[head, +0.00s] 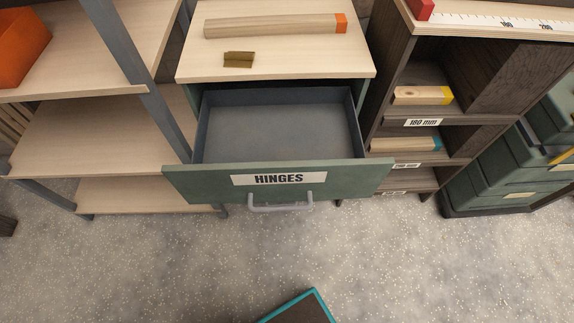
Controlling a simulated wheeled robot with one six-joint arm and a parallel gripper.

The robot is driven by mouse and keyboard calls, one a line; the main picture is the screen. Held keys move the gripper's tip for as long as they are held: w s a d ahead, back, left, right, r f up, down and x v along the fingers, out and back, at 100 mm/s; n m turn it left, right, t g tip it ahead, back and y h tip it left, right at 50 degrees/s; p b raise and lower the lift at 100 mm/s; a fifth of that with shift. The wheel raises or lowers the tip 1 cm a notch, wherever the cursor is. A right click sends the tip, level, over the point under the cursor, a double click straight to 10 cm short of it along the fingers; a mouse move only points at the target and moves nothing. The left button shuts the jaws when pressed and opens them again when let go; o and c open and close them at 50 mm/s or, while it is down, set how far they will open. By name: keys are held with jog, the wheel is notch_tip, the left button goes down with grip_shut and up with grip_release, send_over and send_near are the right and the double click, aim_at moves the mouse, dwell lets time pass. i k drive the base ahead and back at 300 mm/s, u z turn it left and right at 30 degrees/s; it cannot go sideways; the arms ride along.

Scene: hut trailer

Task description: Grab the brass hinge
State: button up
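The brass hinge (238,60) lies flat on the pale wooden top of the drawer cabinet (300,66), near its left side. It is small and brownish gold. Nothing touches it. Below the top, the green drawer marked HINGES (210,183) is pulled open, and its grey inside looks empty. My gripper is not in view.
A wooden dowel with an orange end (270,25) lies behind the hinge. A shelf rack (90,135) stands at the left. A dark cubby unit (391,75) with labelled wood pieces stands at the right. A teal-edged dark object (303,310) is at the bottom. Speckled floor in front is mostly clear.

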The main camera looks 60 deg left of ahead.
aim_at(232, 59)
jog(key=u, duration=2)
jog(key=k, duration=1.25)
jog(key=u, duration=0.85)
jog(key=i, duration=1.7)
jog(key=z, duration=0.35)
